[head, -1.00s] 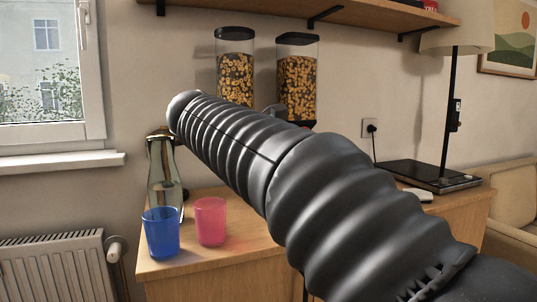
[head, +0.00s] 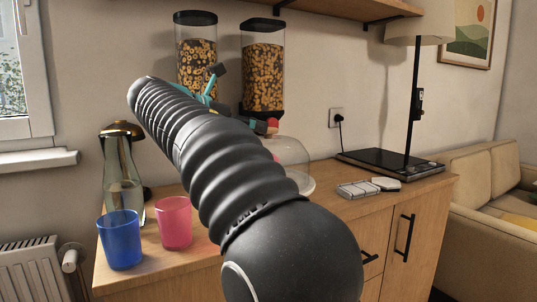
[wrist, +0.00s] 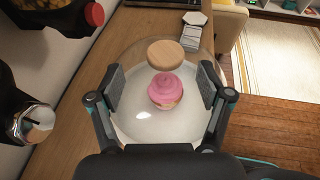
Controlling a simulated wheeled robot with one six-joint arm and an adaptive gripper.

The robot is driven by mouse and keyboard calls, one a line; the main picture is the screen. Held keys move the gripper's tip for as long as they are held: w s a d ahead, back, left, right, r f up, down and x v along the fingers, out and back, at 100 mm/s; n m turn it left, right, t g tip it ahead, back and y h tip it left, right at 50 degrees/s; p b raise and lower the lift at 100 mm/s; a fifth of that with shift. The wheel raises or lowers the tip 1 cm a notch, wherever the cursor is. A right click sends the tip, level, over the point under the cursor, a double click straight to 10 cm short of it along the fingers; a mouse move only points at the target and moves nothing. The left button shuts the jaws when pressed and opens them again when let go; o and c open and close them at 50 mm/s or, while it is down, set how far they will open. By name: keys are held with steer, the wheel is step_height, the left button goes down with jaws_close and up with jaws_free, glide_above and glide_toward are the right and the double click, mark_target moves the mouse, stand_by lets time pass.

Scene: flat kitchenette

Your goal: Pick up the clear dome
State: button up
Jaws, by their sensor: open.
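The clear dome (head: 292,152) stands on the wooden cabinet top, partly hidden behind my arm in the head view. In the wrist view the dome (wrist: 142,112) is seen from above, with a round wooden knob (wrist: 166,54) on top and a pink cupcake (wrist: 166,92) showing through it. My gripper (wrist: 161,78) is open, its two pads to the left and right of the knob, with nothing held between them. Whether the pads are level with the knob or above it I cannot tell. In the head view my gripper is mostly hidden by my arm.
Two cereal dispensers (head: 263,68) are on the wall behind the dome. A glass bottle (head: 122,175), a blue cup (head: 120,240) and a pink cup (head: 174,222) stand at the left.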

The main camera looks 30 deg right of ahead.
mark_target(269, 128)
steer(key=shift+s+b+x, duration=0.15)
steer(key=shift+b+x, duration=0.05)
steer(key=shift+x, duration=1.25)
steer(key=shift+s+b+x, duration=0.15)
steer(key=shift+b+x, duration=0.05)
steer(key=shift+x, duration=1.25)
steer(key=shift+f, duration=0.1)
steer(key=shift+c, duration=0.2)
jaws_close()
